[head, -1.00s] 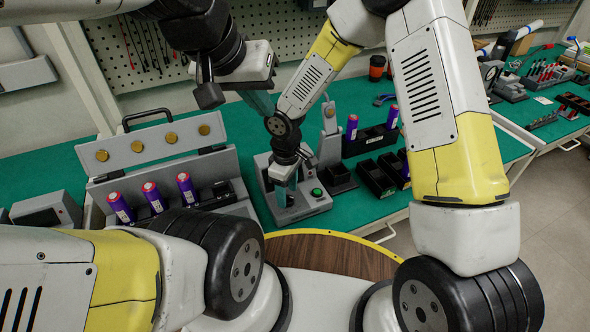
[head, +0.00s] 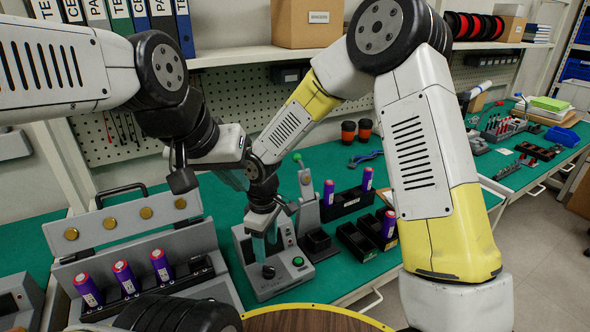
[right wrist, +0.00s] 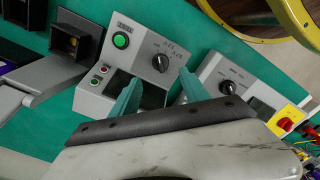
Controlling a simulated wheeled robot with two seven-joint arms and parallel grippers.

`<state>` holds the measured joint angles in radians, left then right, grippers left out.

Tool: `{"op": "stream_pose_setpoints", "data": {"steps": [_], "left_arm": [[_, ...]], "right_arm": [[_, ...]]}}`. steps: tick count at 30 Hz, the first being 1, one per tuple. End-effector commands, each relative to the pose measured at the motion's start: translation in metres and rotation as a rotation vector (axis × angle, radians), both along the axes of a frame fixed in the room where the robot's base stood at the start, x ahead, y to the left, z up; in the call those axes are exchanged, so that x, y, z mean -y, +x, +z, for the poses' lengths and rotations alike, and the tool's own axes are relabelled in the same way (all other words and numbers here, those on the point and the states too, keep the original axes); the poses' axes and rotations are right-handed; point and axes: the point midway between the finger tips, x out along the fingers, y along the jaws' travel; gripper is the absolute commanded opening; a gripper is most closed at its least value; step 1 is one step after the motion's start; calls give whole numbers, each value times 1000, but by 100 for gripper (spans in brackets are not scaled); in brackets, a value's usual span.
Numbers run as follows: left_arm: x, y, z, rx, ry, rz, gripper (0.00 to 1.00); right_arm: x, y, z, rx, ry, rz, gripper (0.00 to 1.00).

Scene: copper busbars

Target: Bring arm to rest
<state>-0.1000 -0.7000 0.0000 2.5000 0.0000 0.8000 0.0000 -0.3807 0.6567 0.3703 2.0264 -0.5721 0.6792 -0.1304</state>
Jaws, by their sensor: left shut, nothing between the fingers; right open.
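My left gripper (head: 238,180) hangs in the upper middle of the head view, above the bench and clear of it. Its teal fingers are shut and partly hidden behind its own wrist. My right gripper (head: 266,245) points down over a grey device (head: 283,284) with a green button. Its teal fingers are apart, and the right wrist view shows them open (right wrist: 160,95) with nothing held between them. The device (right wrist: 95,102) shows beyond the fingers there; I cannot tell whether they touch it.
A grey rack (head: 207,242) holds several purple cells (head: 123,278) at the left. A shelf (head: 250,54) with binders and a cardboard box (head: 306,22) runs behind. Green bench (head: 345,273) shows between them.

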Motion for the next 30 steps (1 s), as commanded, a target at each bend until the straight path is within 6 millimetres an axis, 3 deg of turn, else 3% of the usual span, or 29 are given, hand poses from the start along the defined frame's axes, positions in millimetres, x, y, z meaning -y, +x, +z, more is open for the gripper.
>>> {"op": "stream_pose_setpoints", "data": {"steps": [5,10,14,18,24,30], "left_arm": [[0,0,0,0,0,0,0],[0,0,0,0,0,0,0],[0,0,0,0,0,0,0],[0,0,0,0,0,0,0],[0,0,0,0,0,0,0],[0,0,0,0,0,0,0]], "right_arm": [[31,13,40,52,8,-107,54],[93,20,107,134,39,-324,54],[139,11,153,187,83,-502,54],[183,-10,195,239,153,-690,54],[234,-53,239,299,290,-946,54],[261,-92,261,334,434,-1133,54]]}}
